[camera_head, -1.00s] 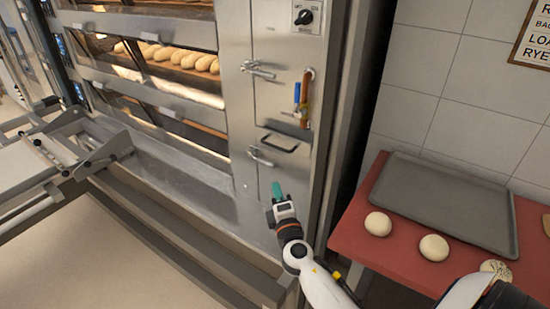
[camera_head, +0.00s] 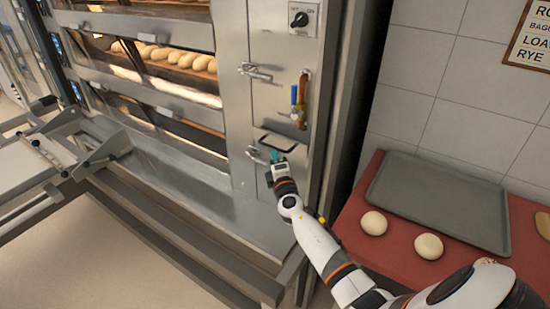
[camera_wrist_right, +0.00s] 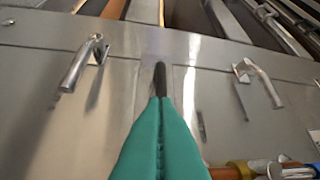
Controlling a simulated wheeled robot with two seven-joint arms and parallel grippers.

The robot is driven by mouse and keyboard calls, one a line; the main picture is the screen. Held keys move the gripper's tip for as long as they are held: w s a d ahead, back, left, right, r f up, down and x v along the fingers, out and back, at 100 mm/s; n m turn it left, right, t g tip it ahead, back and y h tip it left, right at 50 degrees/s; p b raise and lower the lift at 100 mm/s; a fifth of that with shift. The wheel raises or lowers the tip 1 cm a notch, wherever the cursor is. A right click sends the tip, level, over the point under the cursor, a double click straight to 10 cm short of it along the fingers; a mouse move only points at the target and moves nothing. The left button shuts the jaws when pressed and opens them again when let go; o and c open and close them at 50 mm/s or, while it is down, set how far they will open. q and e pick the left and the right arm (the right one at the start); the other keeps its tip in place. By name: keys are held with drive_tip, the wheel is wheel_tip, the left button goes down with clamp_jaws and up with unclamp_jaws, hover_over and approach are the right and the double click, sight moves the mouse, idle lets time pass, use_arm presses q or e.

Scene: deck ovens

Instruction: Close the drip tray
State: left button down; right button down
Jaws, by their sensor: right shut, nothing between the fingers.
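The black handle (camera_head: 278,143) on the steel side panel of the oven appears to belong to the drip tray; how far the tray stands out is hard to tell. My right gripper (camera_head: 274,155) is just below the handle in the head view, its teal fingers shut and empty. In the right wrist view the closed teal fingers (camera_wrist_right: 158,125) point at the dark handle (camera_wrist_right: 160,76), which shows nearly end-on past the tips. Whether they touch it is unclear. My left gripper is not in view.
Metal door latches (camera_head: 256,71) sit above and beside the handle. A blue-and-brass valve (camera_head: 298,104) hangs close above right. A red table (camera_head: 356,207) with a grey tray (camera_head: 440,200) and dough balls stands to the right. A metal loader frame (camera_head: 85,155) is at left.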

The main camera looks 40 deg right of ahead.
sight(282, 151)
drive_tip(key=d+b, duration=0.1)
drive_tip(key=w+d+b, duration=0.1)
drive_tip(key=d, duration=0.1)
drive_tip(key=shift+w+d+f, duration=0.1)
drive_tip(key=shift+w+f, duration=0.05)
drive_tip(key=shift+d+r, duration=0.2)
drive_tip(key=shift+d, duration=0.05)
drive_tip(key=shift+r, duration=0.2)
